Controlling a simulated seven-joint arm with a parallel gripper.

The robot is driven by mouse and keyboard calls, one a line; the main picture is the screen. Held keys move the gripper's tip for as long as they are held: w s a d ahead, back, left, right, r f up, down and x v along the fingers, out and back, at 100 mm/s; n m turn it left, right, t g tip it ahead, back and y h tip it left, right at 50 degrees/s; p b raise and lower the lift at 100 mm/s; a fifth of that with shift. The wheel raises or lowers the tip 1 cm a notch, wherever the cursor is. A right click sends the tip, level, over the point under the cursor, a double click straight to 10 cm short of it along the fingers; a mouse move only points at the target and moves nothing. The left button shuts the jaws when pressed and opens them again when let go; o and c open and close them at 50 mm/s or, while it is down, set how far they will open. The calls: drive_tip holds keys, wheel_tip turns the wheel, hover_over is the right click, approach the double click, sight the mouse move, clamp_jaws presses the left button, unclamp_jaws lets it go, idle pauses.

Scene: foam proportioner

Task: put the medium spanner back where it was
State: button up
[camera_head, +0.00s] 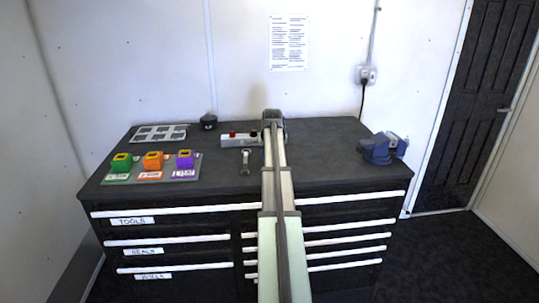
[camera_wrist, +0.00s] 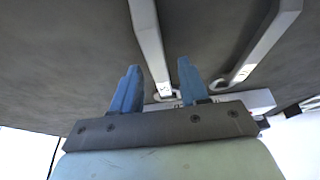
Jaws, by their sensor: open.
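My gripper (camera_wrist: 158,65) is open in the wrist view, its two blue fingers pointing over the dark bench top. A grey spanner (camera_wrist: 149,40) lies between and beyond the fingers; I cannot tell whether they touch it. A second, larger-looking spanner (camera_wrist: 262,45) lies to the right, outside the fingers. Sizes are not readable, so I cannot tell which is the medium one. In the head view one spanner (camera_head: 245,160) lies on the bench just left of my arm. My arm hides the gripper's fingers and the other spanner there.
A white box (camera_head: 238,140) with red and dark knobs sits behind the spanner. A blue vise (camera_head: 378,149) is at right; bench between is clear.

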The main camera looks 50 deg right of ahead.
drive_tip(key=v, duration=1.2)
drive_tip(key=shift+w, duration=0.1)
